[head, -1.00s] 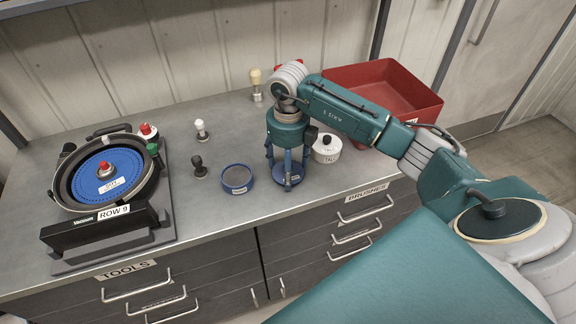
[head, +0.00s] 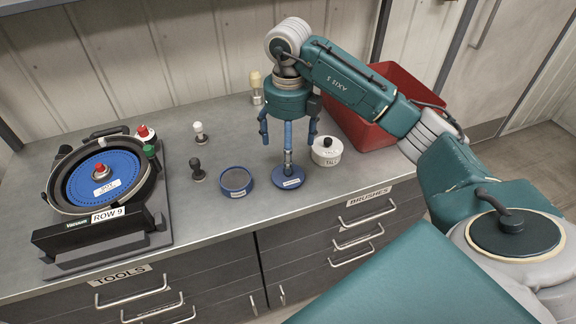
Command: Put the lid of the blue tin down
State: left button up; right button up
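The blue tin (head: 236,180) stands open on the grey bench, with grey contents showing. Its blue lid (head: 289,184) lies flat on the bench just right of the tin, apart from it, with a label on its front edge and a slim upright handle in the middle. My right gripper (head: 288,142) points down above the lid, its outer fingers spread wide on either side of the handle. It looks open and clear of the lid. My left gripper is not in view.
A white lidded pot (head: 326,152) stands close right of the lid, with a red bin (head: 382,82) behind it. A black-knobbed tool (head: 197,170) and a white-knobbed one (head: 200,134) stand left of the tin. The seed meter (head: 104,182) fills the bench's left end.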

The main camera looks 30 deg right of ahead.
notch_tip(320, 180, up, 4)
jog(key=shift+f, duration=0.1)
